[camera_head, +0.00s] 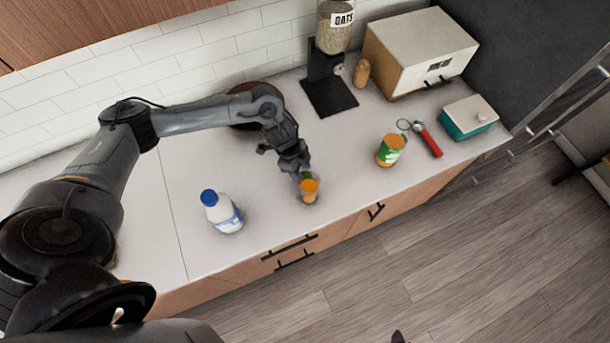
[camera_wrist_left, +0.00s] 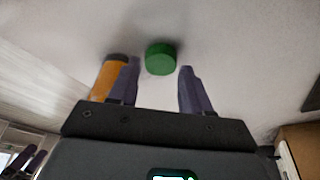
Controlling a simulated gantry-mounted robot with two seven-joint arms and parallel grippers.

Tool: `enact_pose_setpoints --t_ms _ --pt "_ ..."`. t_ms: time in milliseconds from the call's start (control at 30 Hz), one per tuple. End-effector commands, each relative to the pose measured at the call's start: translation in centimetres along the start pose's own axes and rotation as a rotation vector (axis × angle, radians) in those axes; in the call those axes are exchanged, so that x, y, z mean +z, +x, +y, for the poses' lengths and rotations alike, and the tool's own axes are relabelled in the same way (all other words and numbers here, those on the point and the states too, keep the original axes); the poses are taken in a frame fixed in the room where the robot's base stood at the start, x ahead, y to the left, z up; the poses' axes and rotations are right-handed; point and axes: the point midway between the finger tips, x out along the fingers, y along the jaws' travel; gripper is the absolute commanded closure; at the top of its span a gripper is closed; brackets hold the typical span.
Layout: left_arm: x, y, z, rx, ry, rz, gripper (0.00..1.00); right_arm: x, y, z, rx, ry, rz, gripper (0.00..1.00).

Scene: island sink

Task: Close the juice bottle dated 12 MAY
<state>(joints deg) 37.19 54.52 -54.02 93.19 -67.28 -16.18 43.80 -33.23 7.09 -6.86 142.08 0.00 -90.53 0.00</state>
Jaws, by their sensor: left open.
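The juice bottle (camera_head: 309,190) stands near the counter's front edge, orange in the head view. In the left wrist view the orange bottle (camera_wrist_left: 106,80) is partly hidden behind the left finger; no date is readable. A round green cap (camera_wrist_left: 160,58) shows beyond and between the fingertips, apart from both fingers; a bit of green (camera_head: 305,175) shows beside the bottle in the head view. My left gripper (camera_wrist_left: 158,82) is open and empty, pointing down close beside the bottle. A dark tip (camera_head: 398,337) at the bottom edge may be my right gripper; its state is unclear.
A white bottle with a blue cap (camera_head: 224,213) stands left. The oats dispenser (camera_head: 330,90) and bread box (camera_head: 415,55) stand behind. Counter around the bottle is clear.

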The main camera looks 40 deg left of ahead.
Motion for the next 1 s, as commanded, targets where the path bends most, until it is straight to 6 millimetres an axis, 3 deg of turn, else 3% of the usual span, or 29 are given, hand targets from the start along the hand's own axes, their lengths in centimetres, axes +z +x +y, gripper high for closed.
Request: enact_pose_setpoints --t_ms 200,567,800,1000 --pt "0.0 1.8 0.0 0.000 0.000 0.000 0.52 0.0 0.0 -0.1 -0.003 0.005 0.001 0.00" --pt "0.0 1.9 0.0 -0.001 0.000 0.000 0.52 -0.1 0.0 -0.2 -0.006 0.007 0.001 0.00" --pt "0.0 1.9 0.0 -0.001 0.000 0.000 0.87 -0.1 0.0 -0.1 -0.005 0.006 0.001 0.00" --pt "0.0 1.9 0.0 -0.001 0.000 0.000 0.88 0.0 0.0 0.0 -0.001 0.000 0.001 0.00"
